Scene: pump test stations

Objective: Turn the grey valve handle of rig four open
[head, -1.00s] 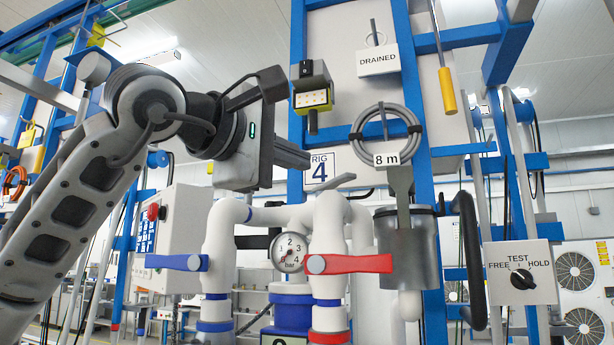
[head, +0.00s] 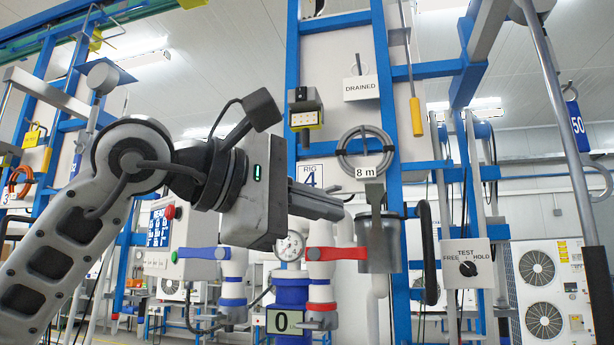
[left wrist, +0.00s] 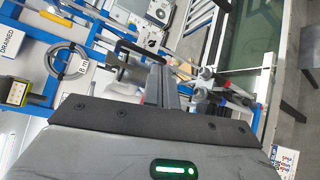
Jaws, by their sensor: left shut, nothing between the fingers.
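Rig four stands ahead, marked by its RIG 4 sign (head: 310,177), which my left gripper partly covers. My left gripper (head: 338,212) is shut and empty, its fingers pointing right across the top of the white pipework. The grey valve handle is hidden or nearly hidden behind these fingers in the head view. Below are a blue lever (head: 204,253), a red lever (head: 337,253) and a pressure gauge (head: 290,246). In the left wrist view the shut fingers (left wrist: 166,88) point toward the pipes; I cannot tell the handle or any contact there. My right gripper is out of view.
A grey canister (head: 378,245) hangs right of the pipes, below a coiled hose (head: 365,152). A TEST switch box (head: 466,263) is further right. A control box (head: 172,240) stands left. Blue frame posts (head: 388,100) rise behind the pipework.

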